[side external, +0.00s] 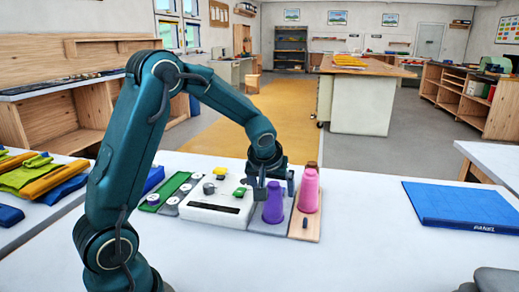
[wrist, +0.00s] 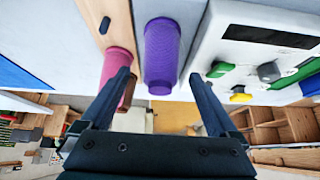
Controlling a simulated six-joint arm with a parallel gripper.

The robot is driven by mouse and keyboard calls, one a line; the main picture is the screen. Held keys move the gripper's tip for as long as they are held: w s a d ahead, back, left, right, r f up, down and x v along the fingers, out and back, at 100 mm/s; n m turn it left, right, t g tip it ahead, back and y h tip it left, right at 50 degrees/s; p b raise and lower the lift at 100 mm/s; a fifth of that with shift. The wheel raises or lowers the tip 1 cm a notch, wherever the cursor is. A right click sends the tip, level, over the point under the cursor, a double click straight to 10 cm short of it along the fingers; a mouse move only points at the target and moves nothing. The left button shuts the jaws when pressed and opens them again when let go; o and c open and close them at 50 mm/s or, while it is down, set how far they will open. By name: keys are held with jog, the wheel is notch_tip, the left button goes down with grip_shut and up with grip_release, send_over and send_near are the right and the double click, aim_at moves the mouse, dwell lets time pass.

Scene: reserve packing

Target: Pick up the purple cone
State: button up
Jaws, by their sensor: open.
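The purple cone (side external: 273,204) stands upright on a grey board (side external: 262,226) at the middle of the white table. In the wrist view the purple cone (wrist: 161,55) lies between the lines of my two fingers. My gripper (side external: 276,186) is open at the top of the cone, with one finger on each side in the side view. In the wrist view my gripper (wrist: 160,72) shows its fingers spread, with a gap on both sides of the cone. I see nothing held. The left finger overlaps a pink cone (wrist: 117,65) in that view.
The pink cone (side external: 308,190) stands close on the right on a wooden board (side external: 305,227). A white box (side external: 215,207) with green, grey and yellow pieces is close on the left. A blue panel (side external: 462,205) lies farther right, with bare table between.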

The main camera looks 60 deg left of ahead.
aim_at(275, 197)
jog(key=shift+x, duration=3.25)
jog(key=shift+a, duration=0.1)
jog(key=shift+r, duration=0.1)
jog(key=shift+c, duration=0.3)
grip_shut()
